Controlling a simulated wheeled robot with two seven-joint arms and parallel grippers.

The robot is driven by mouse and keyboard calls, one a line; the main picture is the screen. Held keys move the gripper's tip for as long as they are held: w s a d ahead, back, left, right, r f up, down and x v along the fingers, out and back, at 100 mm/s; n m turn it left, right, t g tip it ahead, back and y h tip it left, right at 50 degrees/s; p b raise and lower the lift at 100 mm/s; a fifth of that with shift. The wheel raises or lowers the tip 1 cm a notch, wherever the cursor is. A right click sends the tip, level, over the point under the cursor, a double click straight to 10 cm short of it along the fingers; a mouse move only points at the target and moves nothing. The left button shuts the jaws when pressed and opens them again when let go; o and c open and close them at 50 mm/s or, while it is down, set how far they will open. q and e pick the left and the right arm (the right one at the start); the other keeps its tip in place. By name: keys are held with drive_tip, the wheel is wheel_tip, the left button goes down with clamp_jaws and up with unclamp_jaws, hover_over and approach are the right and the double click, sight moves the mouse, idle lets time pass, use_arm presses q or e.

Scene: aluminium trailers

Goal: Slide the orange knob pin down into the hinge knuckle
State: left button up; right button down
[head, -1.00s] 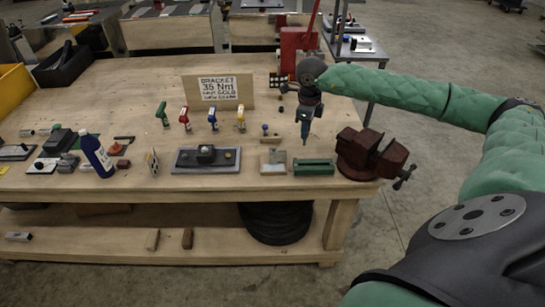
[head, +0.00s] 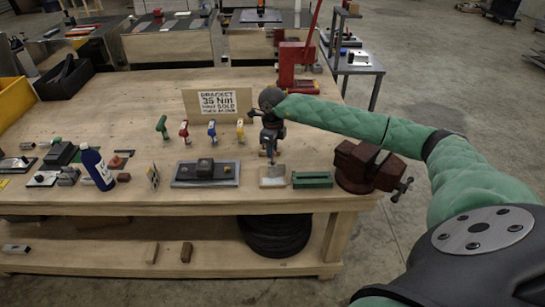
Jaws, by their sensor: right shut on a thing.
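My right gripper (head: 270,145) reaches in from the right and points down over the bench, just behind and above a small plate with a pale upright piece (head: 273,174). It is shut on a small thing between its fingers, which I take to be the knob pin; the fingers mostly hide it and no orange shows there. The plate may be the hinge, but its knuckle is too small to make out. I cannot tell whether the held thing touches anything. My left gripper is not in view.
A green block (head: 312,180) and a dark red vise (head: 366,167) stand to the right. A grey fixture plate (head: 206,174) is on the left. Several coloured clamps and a sign (head: 217,102) stand behind. A blue bottle (head: 97,169) is further left.

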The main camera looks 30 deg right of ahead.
wheel_tip(320, 180, down, 3)
drive_tip(key=shift+s+f, duration=0.1)
drive_tip(key=shift+s, duration=0.05)
drive_tip(key=shift+f, duration=0.2)
use_arm(q)
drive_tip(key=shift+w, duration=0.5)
drive_tip(key=shift+b, duration=0.3)
use_arm(e)
drive_tip(key=shift+f, duration=0.15)
drive_tip(key=c, duration=1.2)
unclamp_jaws()
drive_tip(key=shift+c, duration=0.2)
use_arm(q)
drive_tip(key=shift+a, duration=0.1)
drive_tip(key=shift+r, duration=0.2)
use_arm(e)
drive_tip(key=shift+r, duration=0.2)
